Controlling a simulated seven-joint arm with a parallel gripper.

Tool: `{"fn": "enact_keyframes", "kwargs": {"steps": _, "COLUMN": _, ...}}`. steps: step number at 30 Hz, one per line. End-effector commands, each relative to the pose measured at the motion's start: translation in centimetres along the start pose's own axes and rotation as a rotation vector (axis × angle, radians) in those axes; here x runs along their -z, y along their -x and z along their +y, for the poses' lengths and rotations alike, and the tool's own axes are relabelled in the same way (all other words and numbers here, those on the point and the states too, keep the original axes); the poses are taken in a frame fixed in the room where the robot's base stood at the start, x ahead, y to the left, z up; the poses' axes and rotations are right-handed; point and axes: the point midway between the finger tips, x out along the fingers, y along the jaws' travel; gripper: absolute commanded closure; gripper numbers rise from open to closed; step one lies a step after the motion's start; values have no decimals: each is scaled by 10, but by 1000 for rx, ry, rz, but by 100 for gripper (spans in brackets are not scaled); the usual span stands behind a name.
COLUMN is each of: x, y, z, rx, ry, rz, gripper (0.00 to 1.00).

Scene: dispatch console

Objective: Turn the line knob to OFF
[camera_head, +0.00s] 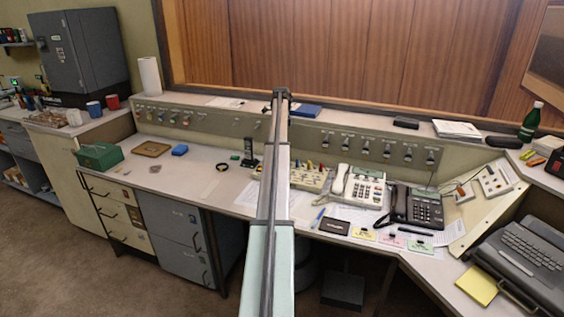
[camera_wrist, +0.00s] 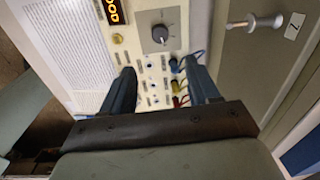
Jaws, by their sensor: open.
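In the wrist view a grey round knob (camera_wrist: 160,34) with a light pointer mark sits on a cream panel (camera_wrist: 150,62). Its label is too small to read, so I cannot tell whether it is the line knob or what its setting is. My gripper (camera_wrist: 162,82) is open and empty, its two dark fingers spread on either side of the lower panel. The knob lies beyond the fingertips, between them in the picture, and apart from them. In the head view my arm rises through the middle and hides part of the desk; the gripper cannot be made out there.
Wrist view: an orange-lettered display (camera_wrist: 116,11), coloured plugs with cables (camera_wrist: 177,84), and a metal handle (camera_wrist: 255,22). Head view: rows of knobs on the back panel (camera_head: 350,143), a white phone (camera_head: 357,187), a black phone (camera_head: 415,207), and a green box (camera_head: 98,156). The left desktop is partly clear.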

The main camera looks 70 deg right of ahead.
Motion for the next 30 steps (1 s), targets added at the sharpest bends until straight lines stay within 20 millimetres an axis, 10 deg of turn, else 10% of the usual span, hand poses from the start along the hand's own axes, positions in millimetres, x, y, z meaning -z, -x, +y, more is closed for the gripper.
{"fn": "enact_keyframes", "kwargs": {"steps": 30, "x": -1, "y": -133, "z": 0, "rx": 1, "ry": 3, "rz": 0, "gripper": 40}}
